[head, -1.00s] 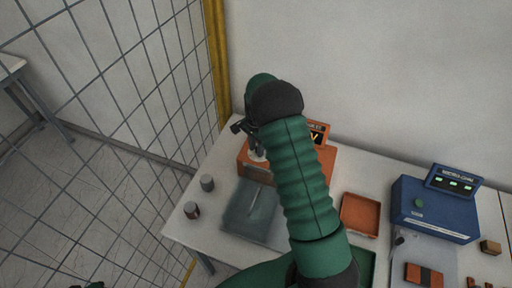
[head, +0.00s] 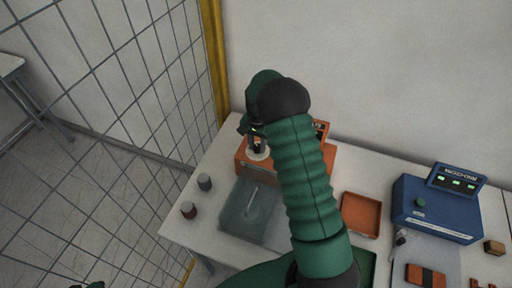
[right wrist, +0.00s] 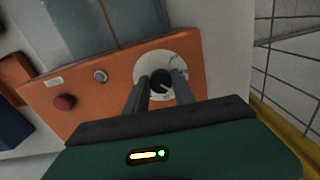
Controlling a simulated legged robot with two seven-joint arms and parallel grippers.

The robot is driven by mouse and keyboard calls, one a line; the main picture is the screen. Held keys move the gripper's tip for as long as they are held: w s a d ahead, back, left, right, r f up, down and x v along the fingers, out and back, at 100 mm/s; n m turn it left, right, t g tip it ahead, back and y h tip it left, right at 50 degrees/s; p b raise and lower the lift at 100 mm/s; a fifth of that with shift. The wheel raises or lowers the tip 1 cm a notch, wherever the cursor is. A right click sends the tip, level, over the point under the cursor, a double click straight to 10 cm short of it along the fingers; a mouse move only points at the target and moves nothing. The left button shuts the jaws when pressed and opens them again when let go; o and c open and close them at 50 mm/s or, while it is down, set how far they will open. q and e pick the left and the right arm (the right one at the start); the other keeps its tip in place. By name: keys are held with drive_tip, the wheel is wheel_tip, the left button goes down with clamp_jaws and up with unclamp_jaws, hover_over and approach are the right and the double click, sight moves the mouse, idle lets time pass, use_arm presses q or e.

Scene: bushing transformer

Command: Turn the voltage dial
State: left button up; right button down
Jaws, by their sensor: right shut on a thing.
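The voltage dial is a black knob (right wrist: 161,82) at the centre of a round white scale plate (right wrist: 176,60) on the orange unit (right wrist: 90,85). In the right wrist view, my right gripper (right wrist: 160,86) has one finger on each side of the knob and is shut on it. In the head view, the right gripper (head: 258,148) points down onto the white plate, and the knob is hidden by the fingers. My right arm covers part of the orange unit (head: 243,164). Only a small dark green piece of my left gripper (head: 90,286) shows at the bottom edge.
The orange panel also has a red button (right wrist: 65,102) and a small silver round part (right wrist: 100,76). A glassy tray (head: 232,228) and two small cylinders stand left on the table. An orange tray (head: 360,215) and a blue unit (head: 436,208) are to the right. Wire mesh (head: 110,120) borders the left.

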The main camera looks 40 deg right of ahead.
sight(257, 146)
drive_tip(key=shift+d+r, duration=0.1)
drive_tip(key=shift+d, duration=0.15)
drive_tip(key=c, duration=1.3)
unclamp_jaws()
drive_tip(key=shift+w, duration=0.1)
drive_tip(key=shift+o, duration=1.2)
drive_tip(key=shift+d, duration=0.1)
drive_tip(key=shift+w+d+f, duration=0.1)
drive_tip(key=shift+d+f, duration=0.05)
drive_tip(key=shift+f, duration=0.15)
drive_tip(key=r, duration=0.2)
drive_tip(key=r+b, duration=0.1)
drive_tip(key=r, duration=0.2)
drive_tip(key=r+b, duration=0.1)
drive_tip(key=r, duration=0.1)
drive_tip(key=shift+w+a+r, duration=0.1)
drive_tip(key=shift+a+r, duration=0.15)
drive_tip(key=shift+r, duration=0.1)
use_arm(q)
drive_tip(key=f, duration=0.1)
drive_tip(key=f+b, duration=0.1)
drive_tip(key=f, duration=0.1)
drive_tip(key=shift+w+d+f, duration=0.15)
drive_tip(key=shift+d, duration=0.25)
use_arm(e)
wheel_tip(257, 146, up, 9)
drive_tip(key=shift+d, duration=0.4)
